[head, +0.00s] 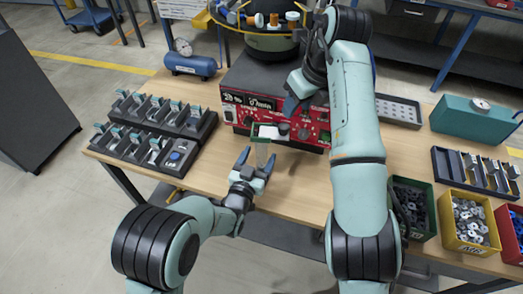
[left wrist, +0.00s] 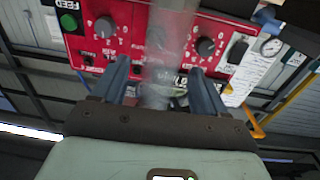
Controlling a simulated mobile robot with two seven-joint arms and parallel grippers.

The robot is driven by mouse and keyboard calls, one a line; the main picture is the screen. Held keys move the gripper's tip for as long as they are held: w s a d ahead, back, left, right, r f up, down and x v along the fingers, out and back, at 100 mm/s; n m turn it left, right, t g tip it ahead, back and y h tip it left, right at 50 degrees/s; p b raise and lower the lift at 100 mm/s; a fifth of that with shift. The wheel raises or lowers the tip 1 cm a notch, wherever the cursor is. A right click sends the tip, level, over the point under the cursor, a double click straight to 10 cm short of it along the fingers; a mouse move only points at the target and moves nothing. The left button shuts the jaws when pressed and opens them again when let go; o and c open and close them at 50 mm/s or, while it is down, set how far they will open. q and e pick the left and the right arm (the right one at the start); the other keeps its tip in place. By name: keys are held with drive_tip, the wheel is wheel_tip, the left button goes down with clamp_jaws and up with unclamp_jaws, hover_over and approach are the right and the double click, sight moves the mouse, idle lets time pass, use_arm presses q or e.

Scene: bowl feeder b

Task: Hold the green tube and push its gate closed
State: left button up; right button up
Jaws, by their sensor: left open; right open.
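The clear tube (head: 262,153) hangs below a green-edged fitting (head: 255,130) at the front of the red control box. In the left wrist view the see-through tube (left wrist: 168,45) stands between my left fingers, with space visible on both sides. My left gripper (head: 257,163) is open around the tube's lower part and does not appear to touch it; it also shows in the left wrist view (left wrist: 160,85). My right gripper (head: 297,104) is open above and right of the fitting, in front of the box. I cannot make out the gate's position at this size.
The red control box (head: 238,114) with knobs stands behind the tube, under the bowl feeder (head: 268,42). Black racks (head: 150,130) lie to the left. Green, yellow and red part bins (head: 448,222) stand at the right. The wooden tabletop (head: 300,185) is clear in front.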

sight(259, 157)
use_arm(q)
drive_tip(key=shift+x, duration=1.55)
